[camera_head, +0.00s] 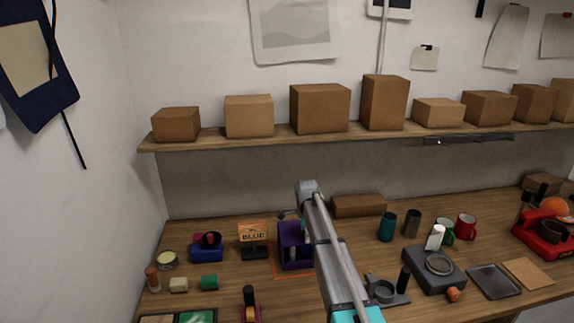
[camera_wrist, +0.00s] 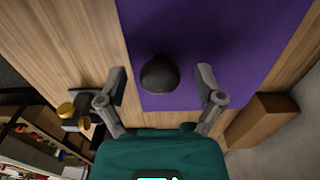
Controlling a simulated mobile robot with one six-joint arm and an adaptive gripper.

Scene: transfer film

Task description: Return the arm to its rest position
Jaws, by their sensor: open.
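My arm (camera_head: 325,250) reaches up the middle of the head view over the desk; its gripper is hidden there behind the arm or too small to tell. In the wrist view my gripper (camera_wrist: 161,86) is open, with its two grey fingers spread wide. A dark rounded thing (camera_wrist: 159,73) shows between the fingers against a purple surface (camera_wrist: 210,35). I cannot tell how far it is from them; neither finger touches it in the picture. In the head view a purple bin (camera_head: 285,245) stands just left of the arm, partly hidden by it.
The wooden desk (camera_head: 225,220) is crowded: a "BLUE" sign (camera_head: 253,234), a blue box (camera_head: 207,252), dark cups (camera_head: 387,227), a red mug (camera_head: 466,227) and a dark scale (camera_head: 430,270). A shelf (camera_head: 250,139) with several cardboard boxes runs above. A brown box (camera_head: 358,206) lies behind the arm.

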